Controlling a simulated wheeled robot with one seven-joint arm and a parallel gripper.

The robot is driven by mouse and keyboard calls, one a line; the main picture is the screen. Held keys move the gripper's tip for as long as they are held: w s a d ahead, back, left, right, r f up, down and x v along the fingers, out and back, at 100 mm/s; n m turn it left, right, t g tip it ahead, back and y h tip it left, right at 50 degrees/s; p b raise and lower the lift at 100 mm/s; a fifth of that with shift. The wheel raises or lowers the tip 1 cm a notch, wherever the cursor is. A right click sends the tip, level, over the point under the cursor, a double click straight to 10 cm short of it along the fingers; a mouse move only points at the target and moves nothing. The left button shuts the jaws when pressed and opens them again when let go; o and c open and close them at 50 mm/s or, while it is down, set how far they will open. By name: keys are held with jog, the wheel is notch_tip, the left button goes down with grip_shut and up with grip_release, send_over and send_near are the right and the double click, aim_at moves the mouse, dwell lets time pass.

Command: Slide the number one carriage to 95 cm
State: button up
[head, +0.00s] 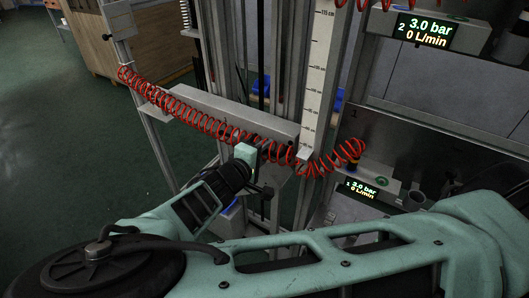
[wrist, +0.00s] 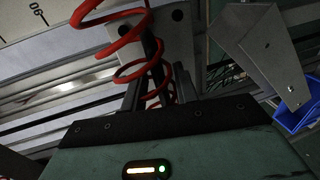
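The carriage (head: 235,112) is a long grey beam across the upright rails. I cannot see a number on it. A white vertical scale (head: 318,75) with cm marks stands to its right; the lower figures are too small to read surely. A pale pointed plate (head: 305,153) sits by the scale's lower part. My gripper (head: 254,148) is in front of the carriage, near its right end, partly behind red hose. In the wrist view, my fingers (wrist: 160,86) stand apart, with a dark bar (wrist: 152,42) between them, in front of a holed grey plate (wrist: 125,30). Contact is unclear.
A red coiled hose (head: 190,115) runs along the carriage and across my fingers. A lower display (head: 365,188) marked 1 and an upper display (head: 426,30) marked 2 both show 3.0 bar, 0 L/min. Blue bins are behind the frame. Green floor (head: 80,130) is clear at left.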

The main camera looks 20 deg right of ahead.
jog(key=shift+w+d, duration=0.2)
jog(key=shift+d, duration=0.05)
grip_shut()
notch_tip(320, 180, up, 15)
jog(key=p, duration=1)
grip_release()
